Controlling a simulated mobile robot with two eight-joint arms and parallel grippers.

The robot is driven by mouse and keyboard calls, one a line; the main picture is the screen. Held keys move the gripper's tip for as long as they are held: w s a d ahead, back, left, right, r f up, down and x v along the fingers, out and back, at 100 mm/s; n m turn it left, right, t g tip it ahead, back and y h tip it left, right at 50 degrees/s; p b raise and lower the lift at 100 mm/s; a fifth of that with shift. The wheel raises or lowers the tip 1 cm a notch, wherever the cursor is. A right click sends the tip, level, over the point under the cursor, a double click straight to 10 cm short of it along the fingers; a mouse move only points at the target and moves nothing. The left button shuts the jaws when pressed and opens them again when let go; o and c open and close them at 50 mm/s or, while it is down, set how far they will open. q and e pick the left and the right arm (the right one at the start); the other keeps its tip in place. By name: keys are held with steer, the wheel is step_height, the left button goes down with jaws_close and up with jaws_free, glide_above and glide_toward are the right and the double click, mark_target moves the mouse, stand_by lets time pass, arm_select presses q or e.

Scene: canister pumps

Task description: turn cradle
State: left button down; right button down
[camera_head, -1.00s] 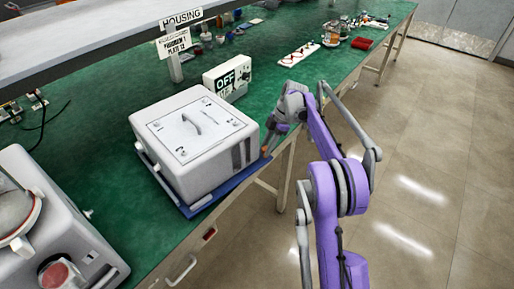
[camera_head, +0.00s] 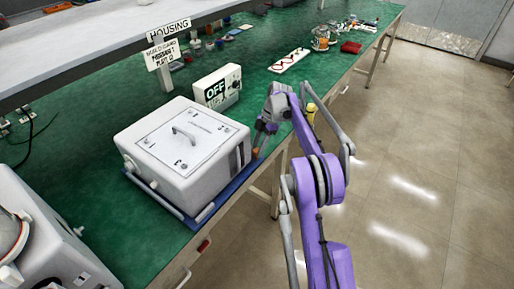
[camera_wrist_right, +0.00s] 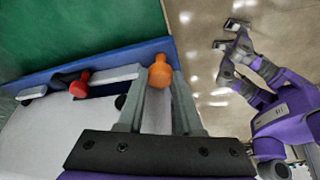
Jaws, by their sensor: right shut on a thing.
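A white boxy housing (camera_head: 185,150) with a handled lid sits on a blue cradle (camera_head: 208,217) at the bench's front edge. My right gripper (camera_head: 257,150) is at the cradle's right corner. In the right wrist view, my right gripper (camera_wrist_right: 160,92) is shut on an orange knob (camera_wrist_right: 159,72) at the corner of the blue cradle (camera_wrist_right: 105,58). A red knob (camera_wrist_right: 79,88) lies farther left along the cradle. My left gripper (camera_wrist_right: 232,35) shows small in that view, over the floor, its fingers apart and empty. It is outside the head view.
An OFF box (camera_head: 217,87) stands behind the housing, near the HOUSING sign (camera_head: 168,45). Another pale machine (camera_head: 50,240) stands at lower left. Small parts and a white tray (camera_head: 289,60) lie farther along the green bench (camera_head: 75,150). Floor to the right is clear.

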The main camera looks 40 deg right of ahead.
steer(key=shift+w+r, duration=0.1)
steer(key=shift+w, duration=0.05)
steer(key=c, duration=0.9)
jaws_free()
steer(key=o, duration=0.3)
steer(key=shift+w+d, duration=0.1)
steer(key=shift+w, duration=0.05)
steer(key=shift+o, duration=0.2)
steer(key=shift+r, duration=0.15)
steer(key=p+v, duration=0.1)
steer(key=v, duration=0.9)
steer(key=shift+r+p, duration=0.2)
steer(key=shift+p, duration=0.2)
steer(key=shift+d, duration=0.1)
